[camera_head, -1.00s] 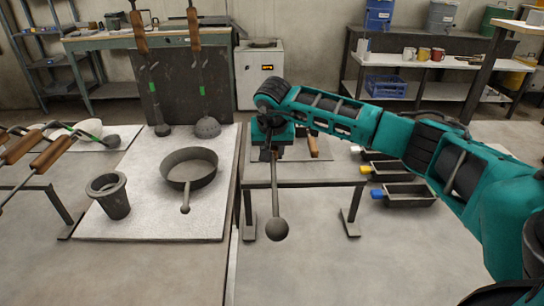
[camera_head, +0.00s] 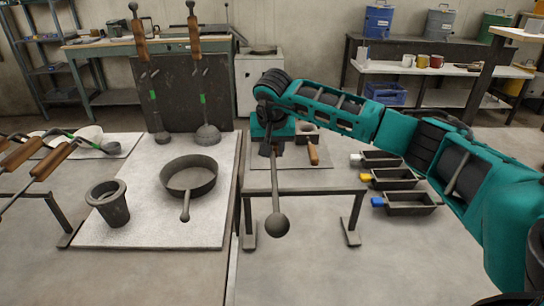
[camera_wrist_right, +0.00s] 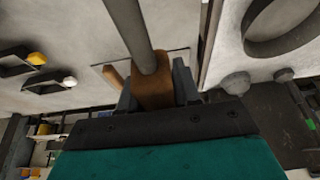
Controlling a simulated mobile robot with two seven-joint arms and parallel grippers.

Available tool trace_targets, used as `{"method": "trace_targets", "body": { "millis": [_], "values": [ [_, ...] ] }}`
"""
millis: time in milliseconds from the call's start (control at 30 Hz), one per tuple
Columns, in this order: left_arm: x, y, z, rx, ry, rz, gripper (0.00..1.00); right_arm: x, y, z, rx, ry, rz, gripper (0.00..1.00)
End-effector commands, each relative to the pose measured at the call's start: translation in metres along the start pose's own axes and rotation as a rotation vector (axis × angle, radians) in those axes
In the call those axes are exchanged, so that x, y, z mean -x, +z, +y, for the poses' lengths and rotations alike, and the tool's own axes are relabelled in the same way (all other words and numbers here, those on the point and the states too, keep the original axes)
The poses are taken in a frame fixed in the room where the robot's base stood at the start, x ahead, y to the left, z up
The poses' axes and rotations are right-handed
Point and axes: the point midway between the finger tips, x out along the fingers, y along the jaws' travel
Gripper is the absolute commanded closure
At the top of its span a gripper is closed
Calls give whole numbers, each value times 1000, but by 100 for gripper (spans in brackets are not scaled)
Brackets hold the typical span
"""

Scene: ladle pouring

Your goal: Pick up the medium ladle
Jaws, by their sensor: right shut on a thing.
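My right gripper (camera_head: 270,145) is shut on a ladle (camera_head: 275,185). In the right wrist view its brown wooden handle (camera_wrist_right: 154,92) is clamped between the dark fingers, with a grey metal shaft extending from it. In the head view the ladle's shaft points toward the camera and ends in a round dark bowl (camera_head: 278,225), in front of the bar of a low metal stand (camera_head: 320,190). Two other wooden-handled ladles (camera_head: 152,90) (camera_head: 204,95) lean on a dark panel. My left gripper is not in view.
A round pan (camera_head: 190,190) and a dark crucible-like cup (camera_head: 115,210) stand on a pale board left of the stand. Several dark moulds with coloured handles (camera_head: 395,178) lie at right. More wooden-handled tools (camera_head: 50,162) are at far left. The front right tabletop is clear.

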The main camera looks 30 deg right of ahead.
Motion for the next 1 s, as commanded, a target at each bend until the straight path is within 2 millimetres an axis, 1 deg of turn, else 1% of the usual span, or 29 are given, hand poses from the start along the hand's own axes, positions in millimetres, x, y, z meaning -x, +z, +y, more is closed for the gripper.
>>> {"method": "trace_targets", "body": {
  "millis": [33,167,300,500,600,733,833,1000],
  "values": [
    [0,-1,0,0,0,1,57,14,-8,-1,-4,-6,11,100],
    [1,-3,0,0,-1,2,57,44,-21,-1,-4,-7,12,100],
    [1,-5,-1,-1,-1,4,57,79,-35,-1,-4,-7,12,100],
    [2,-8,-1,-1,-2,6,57,120,-51,-1,-2,-7,9,100],
    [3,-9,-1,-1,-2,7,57,135,-57,0,-3,-6,9,100],
    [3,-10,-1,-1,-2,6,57,149,-62,0,-3,-5,7,100],
    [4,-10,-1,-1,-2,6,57,154,-65,0,-2,-5,6,100],
    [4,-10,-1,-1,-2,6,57,158,-66,0,-2,-4,5,100]
  ]
}}
